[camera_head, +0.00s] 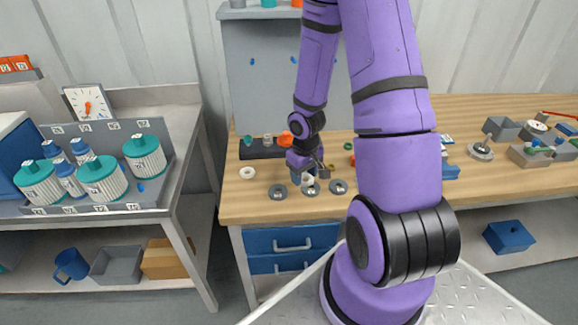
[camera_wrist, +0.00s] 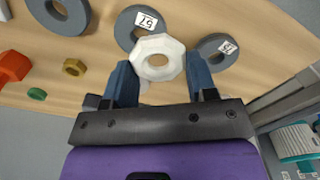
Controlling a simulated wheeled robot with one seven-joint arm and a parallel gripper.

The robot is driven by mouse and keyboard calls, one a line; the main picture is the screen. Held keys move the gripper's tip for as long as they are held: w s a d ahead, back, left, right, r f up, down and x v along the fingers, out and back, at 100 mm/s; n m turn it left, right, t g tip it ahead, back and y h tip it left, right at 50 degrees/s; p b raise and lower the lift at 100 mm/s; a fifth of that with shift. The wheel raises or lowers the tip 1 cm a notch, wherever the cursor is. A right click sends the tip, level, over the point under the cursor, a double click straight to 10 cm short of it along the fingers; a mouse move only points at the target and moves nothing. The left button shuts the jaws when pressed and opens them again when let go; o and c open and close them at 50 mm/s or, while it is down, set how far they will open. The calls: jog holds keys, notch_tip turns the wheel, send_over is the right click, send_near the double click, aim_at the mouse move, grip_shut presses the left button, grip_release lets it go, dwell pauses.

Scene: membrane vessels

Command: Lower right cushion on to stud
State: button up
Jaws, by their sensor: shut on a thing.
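My gripper (camera_wrist: 160,72) has its two blue fingers shut on a white eight-sided ring, which I take for the cushion (camera_wrist: 160,43). In the wrist view the ring overlaps the edge of a grey labelled disc (camera_wrist: 127,24). In the head view my gripper (camera_head: 308,174) is low over the bench, with the white ring (camera_head: 308,181) at the middle one of three grey discs (camera_head: 311,190). I cannot tell whether ring and disc touch. Another white ring (camera_head: 247,172) lies on the bench to the left. I cannot pick out a stud clearly.
Grey discs stand on either side, left (camera_head: 278,191) and right (camera_head: 338,186). An orange part (camera_wrist: 12,66), a yellow nut (camera_wrist: 74,67) and a small green ring (camera_wrist: 37,94) lie nearby. A dark rack (camera_head: 262,151) stands behind. The bench front (camera_head: 262,213) is clear.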

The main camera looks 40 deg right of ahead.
aim_at(312, 182)
jog(key=s, duration=0.2)
jog(key=shift+s+d+r, duration=0.15)
jog(key=shift+s+r, duration=0.05)
jog(key=shift+s, duration=0.2)
jog(key=shift+s+r, duration=0.2)
jog(key=shift+r, duration=1.75)
jog(key=shift+w, duration=0.15)
